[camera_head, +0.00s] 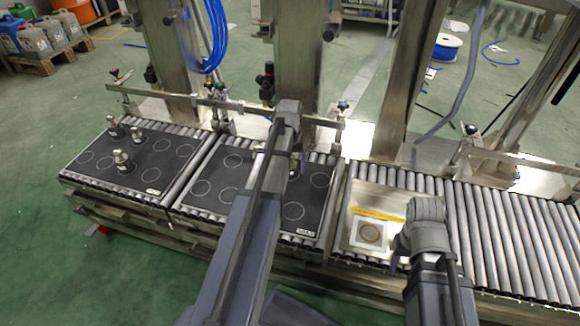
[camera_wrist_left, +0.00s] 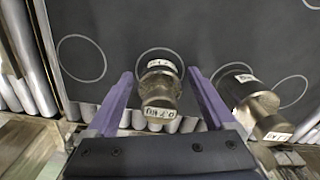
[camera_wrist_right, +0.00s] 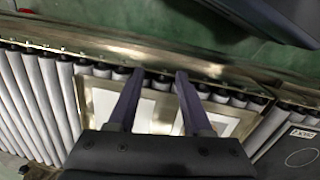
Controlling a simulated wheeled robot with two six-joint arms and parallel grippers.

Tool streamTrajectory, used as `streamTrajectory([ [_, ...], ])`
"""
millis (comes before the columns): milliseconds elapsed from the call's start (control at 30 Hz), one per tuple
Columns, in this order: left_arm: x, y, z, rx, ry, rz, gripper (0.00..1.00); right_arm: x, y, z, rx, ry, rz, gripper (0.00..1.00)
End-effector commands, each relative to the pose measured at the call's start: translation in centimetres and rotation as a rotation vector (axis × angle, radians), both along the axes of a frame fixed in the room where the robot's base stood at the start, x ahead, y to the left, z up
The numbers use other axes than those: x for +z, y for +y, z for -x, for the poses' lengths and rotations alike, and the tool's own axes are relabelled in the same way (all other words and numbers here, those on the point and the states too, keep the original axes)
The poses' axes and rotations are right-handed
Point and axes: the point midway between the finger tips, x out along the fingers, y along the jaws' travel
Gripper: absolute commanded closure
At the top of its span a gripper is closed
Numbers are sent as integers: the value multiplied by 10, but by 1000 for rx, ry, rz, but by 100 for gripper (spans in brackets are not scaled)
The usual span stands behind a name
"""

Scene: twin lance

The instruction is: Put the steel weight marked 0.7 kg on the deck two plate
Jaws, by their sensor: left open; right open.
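A steel weight marked 0.7 kg (camera_wrist_left: 160,88) stands on a dark ringed mat in the left wrist view. My left gripper (camera_wrist_left: 160,75) is open, with one finger on each side of the weight. A second steel weight (camera_wrist_left: 250,98) stands close to its right; its mark is unclear. In the head view my left arm hides these weights over the middle mat (camera_head: 225,180). That mat has a label too small to read. My right gripper (camera_head: 428,215) is open and empty above a metal plate (camera_head: 375,192) with a yellow strip and a white square with a ring.
More steel weights (camera_head: 122,160) stand on the left dark mat (camera_head: 155,172). Rollers (camera_head: 500,235) run bare to the right. A metal rail and posts (camera_head: 300,70) stand along the back of the conveyor.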

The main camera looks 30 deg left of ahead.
Motion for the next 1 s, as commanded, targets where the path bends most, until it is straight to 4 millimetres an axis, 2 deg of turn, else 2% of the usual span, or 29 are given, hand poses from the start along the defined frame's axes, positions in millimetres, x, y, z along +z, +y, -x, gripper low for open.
streamTrajectory([
  [167, 2, 0, 0, 0, 0, 0, 13, 3, 0, 0, 0, 0, 0, 50],
  [367, 16, 0, 0, 0, 0, 0, 13, 16, 0, 0, 3, 0, 0, 50],
  [1000, 109, 0, 0, 0, 0, 0, 13, 109, -1, 0, 9, 2, 6, 50],
])
